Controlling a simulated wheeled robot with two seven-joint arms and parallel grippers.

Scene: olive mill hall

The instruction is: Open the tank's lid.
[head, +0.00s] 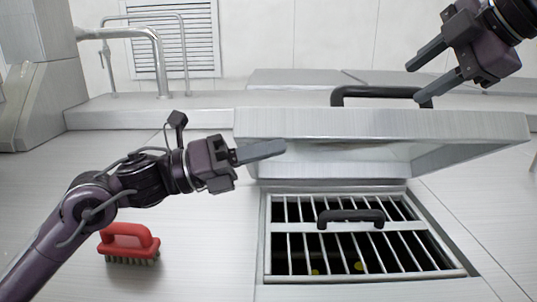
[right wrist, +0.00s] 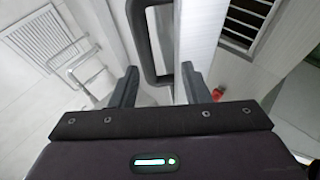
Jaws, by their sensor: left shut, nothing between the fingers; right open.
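The tank's metal lid (head: 380,124) stands raised and tilted in the head view, its underside partly showing above the tank opening. Its black handle (head: 375,91) rises behind the lid's upper edge; the handle also shows in the right wrist view (right wrist: 148,45). My right gripper (head: 429,81) is open near the handle's right end. In the right wrist view the handle reaches between my two fingers (right wrist: 158,88), which are not closed on it. My left gripper (head: 284,148) is shut and empty, its fingertips overlapping the lid's left lower part; I cannot tell if they touch.
A barred grate (head: 346,227) with its own black handle (head: 350,216) covers the tank opening, with small yellowish things below. A red brush (head: 128,240) lies on the metal top at left, below my left arm. A metal tap (head: 150,40) stands at the back left.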

